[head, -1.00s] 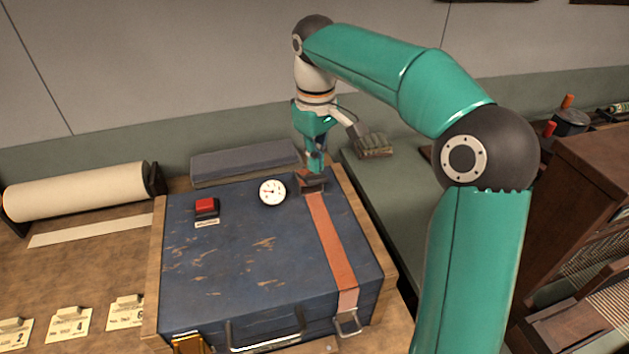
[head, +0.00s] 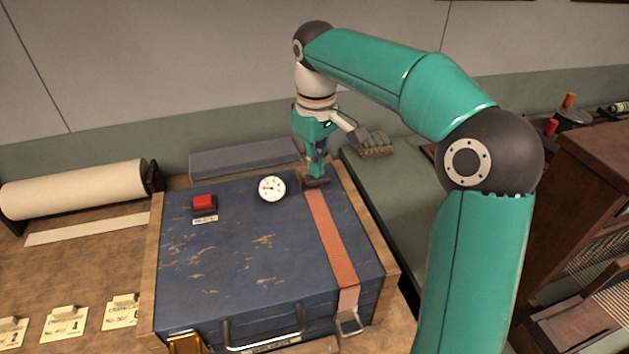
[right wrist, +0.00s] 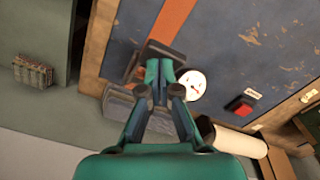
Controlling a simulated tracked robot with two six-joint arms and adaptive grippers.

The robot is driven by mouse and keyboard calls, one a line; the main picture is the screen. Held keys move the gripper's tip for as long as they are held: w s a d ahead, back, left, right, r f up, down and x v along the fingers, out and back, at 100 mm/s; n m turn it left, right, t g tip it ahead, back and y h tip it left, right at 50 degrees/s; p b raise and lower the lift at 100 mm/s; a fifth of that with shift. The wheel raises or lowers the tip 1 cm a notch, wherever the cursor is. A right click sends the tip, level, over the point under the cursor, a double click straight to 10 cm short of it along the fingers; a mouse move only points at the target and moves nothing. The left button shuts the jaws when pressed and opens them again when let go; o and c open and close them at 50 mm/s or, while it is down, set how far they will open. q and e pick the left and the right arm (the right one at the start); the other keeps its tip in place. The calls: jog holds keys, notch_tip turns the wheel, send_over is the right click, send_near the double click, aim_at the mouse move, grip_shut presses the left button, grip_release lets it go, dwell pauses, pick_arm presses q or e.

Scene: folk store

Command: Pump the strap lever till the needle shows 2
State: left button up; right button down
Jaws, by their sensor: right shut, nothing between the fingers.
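A blue scuffed case (head: 230,265) has an orange strap (head: 332,245) running over its lid. A dark strap lever (head: 314,184) sits at the strap's far end; it also shows in the right wrist view (right wrist: 165,51). A round white gauge (head: 271,188) lies just left of the lever and shows in the right wrist view (right wrist: 192,84). Its needle is red, and the number is too small to read. My right gripper (head: 315,174) is shut and empty, pointing down with its tips at the lever, seemingly touching it. My left gripper is not in view.
A red button (head: 205,202) is on the lid's left. A grey block (head: 244,158) stands behind the case. A paper roll (head: 75,189) and cards (head: 65,323) lie at left. A small bundle (head: 376,143) lies on the green surface behind right.

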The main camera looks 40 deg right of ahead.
jog(key=shift+s+a+f+b, duration=0.1)
jog(key=shift+s+f+b, duration=0.1)
jog(key=shift+f+b, duration=1.4)
jog(key=shift+f+p, duration=0.15)
jog(key=shift+p, duration=0.2)
notch_tip(320, 180, up, 9)
jog(key=p, duration=0.9)
